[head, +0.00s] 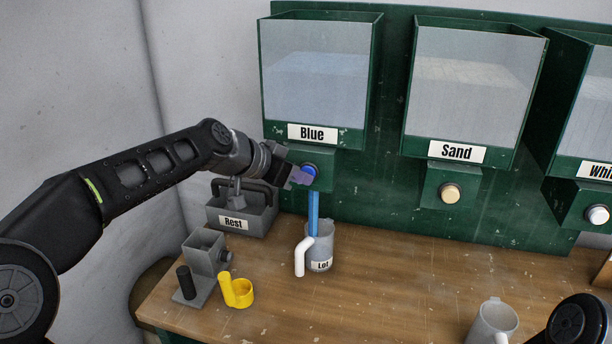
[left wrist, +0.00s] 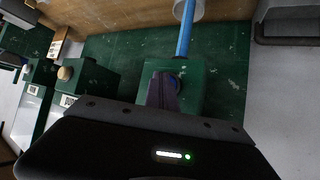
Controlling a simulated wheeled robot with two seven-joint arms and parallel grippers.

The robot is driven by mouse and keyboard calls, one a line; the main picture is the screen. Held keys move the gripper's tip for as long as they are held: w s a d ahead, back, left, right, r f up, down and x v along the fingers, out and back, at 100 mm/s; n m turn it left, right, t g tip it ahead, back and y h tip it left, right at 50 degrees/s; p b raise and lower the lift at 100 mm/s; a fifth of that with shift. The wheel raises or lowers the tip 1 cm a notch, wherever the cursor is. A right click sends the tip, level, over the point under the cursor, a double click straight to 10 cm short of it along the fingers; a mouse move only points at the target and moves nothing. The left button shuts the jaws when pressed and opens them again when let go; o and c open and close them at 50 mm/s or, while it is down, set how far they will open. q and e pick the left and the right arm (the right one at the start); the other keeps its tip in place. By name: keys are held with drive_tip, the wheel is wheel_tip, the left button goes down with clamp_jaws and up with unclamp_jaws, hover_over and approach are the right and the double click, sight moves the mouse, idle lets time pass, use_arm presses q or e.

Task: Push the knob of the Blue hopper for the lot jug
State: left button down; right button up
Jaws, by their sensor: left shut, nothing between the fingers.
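The Blue hopper (head: 315,85) hangs at the left of the green board, with a blue knob (head: 311,169) on the block below its label. My left gripper (head: 299,176) is shut and empty, its tips at the knob and seemingly touching it. In the left wrist view the gripper (left wrist: 162,94) covers part of the knob (left wrist: 179,80). A blue stream (head: 314,212) runs from below the block down into the lot jug (head: 322,248). The jug is grey, labelled "Lot", upright on the bench, with a white handle to the left. Its contents are hidden. My right gripper is out of view.
The Sand hopper (head: 470,90) and a third hopper (head: 592,115) hang to the right. A grey "Rest" box (head: 258,222), a grey holder (head: 203,252) and a yellow cup (head: 241,293) stand left. Another jug (head: 492,324) stands front right. The middle bench (head: 410,275) is clear.

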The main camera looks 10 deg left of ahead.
use_arm(q)
drive_tip(key=shift+w, duration=0.15)
idle(0.4)
drive_tip(key=shift+s+b, duration=1.1)
drive_tip(key=shift+s, duration=0.25)
drive_tip(key=s+b, duration=0.3)
drive_tip(key=s, duration=0.2)
drive_tip(key=shift+a+b, duration=0.2)
drive_tip(key=shift+b, duration=0.15)
